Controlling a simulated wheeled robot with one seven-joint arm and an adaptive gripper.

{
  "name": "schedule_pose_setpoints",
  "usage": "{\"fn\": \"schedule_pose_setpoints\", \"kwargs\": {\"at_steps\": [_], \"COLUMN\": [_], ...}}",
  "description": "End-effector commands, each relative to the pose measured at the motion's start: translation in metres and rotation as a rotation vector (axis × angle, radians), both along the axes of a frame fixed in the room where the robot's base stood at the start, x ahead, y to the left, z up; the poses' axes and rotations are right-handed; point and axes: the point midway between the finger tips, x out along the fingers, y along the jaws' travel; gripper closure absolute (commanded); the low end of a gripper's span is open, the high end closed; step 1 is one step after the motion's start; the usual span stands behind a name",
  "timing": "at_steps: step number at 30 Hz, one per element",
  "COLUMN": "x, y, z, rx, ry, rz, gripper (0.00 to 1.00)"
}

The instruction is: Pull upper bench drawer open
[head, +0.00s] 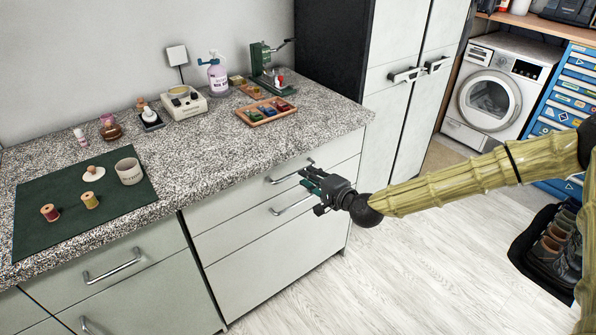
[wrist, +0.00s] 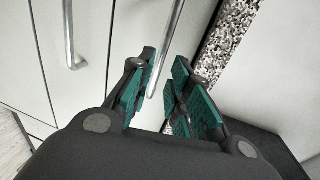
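The upper bench drawer (head: 245,192) is the top pale front under the right part of the stone countertop, and it looks closed. Its bar handle (head: 290,171) is partly hidden by my gripper (head: 311,180) in the head view. In the wrist view, my gripper (wrist: 161,82) has its two green-padded fingers spread apart. The end of the upper handle (wrist: 168,48) shows in the gap between them. I cannot tell whether a finger touches the bar.
A second drawer handle (head: 292,206) sits just below; it also shows in the wrist view (wrist: 70,38). The speckled countertop edge (wrist: 228,38) runs close beside the fingers. Thread spools, a bottle and a wooden tray (head: 266,111) stand on top. The floor (head: 400,265) before the drawers is clear.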

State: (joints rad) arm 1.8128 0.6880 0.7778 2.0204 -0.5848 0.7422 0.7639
Motion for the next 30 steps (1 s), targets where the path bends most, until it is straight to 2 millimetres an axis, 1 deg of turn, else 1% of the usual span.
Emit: {"fn": "schedule_pose_setpoints", "kwargs": {"at_steps": [3, 10, 15, 24, 26, 27, 30], "x": [0.016, 0.037, 0.044, 0.045, 0.045, 0.045, 0.045], "y": [0.011, 0.026, 0.030, 0.030, 0.030, 0.030, 0.029], "z": [-0.004, -0.009, -0.012, -0.012, -0.012, -0.012, -0.012], "rx": [-0.002, -0.001, -0.001, -0.001, -0.001, -0.001, -0.001], "ry": [0.000, 0.001, 0.000, 0.000, 0.000, 0.000, 0.000], "rz": [-0.001, -0.002, -0.003, -0.004, -0.004, -0.004, -0.004], "gripper": [0.81, 0.81, 0.81, 0.81, 0.92, 0.99, 1.00]}}
